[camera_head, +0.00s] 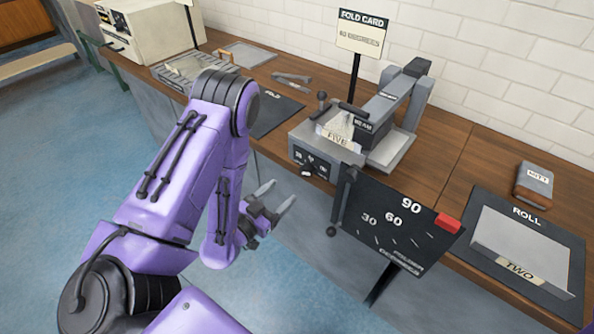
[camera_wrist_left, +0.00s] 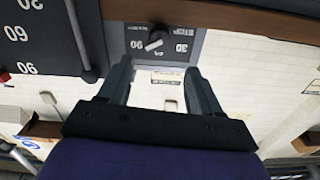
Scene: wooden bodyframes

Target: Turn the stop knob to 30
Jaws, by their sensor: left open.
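The stop knob (camera_head: 306,170) is a small dark knob with a pale mark on the front panel of the grey bending machine (camera_head: 377,120). In the left wrist view the knob (camera_wrist_left: 154,41) appears upside down among the labels 30, 60 and 90. Its pale mark seems nearer 60 and 90 than 30, but I cannot tell exactly. My left gripper (camera_head: 281,194) is open and empty, in front of and below the panel, apart from the knob. In the left wrist view its fingers (camera_wrist_left: 160,70) point towards the panel. My right gripper is not in view.
A black dial board (camera_head: 385,228) marked 30, 60 and 90, with a red marker (camera_head: 447,223) near 90, stands right of the knob. A lever hangs beside it. A fold card sign (camera_head: 362,32) stands behind. A ROLL mat (camera_head: 563,235) holds a grey piece labelled TWO.

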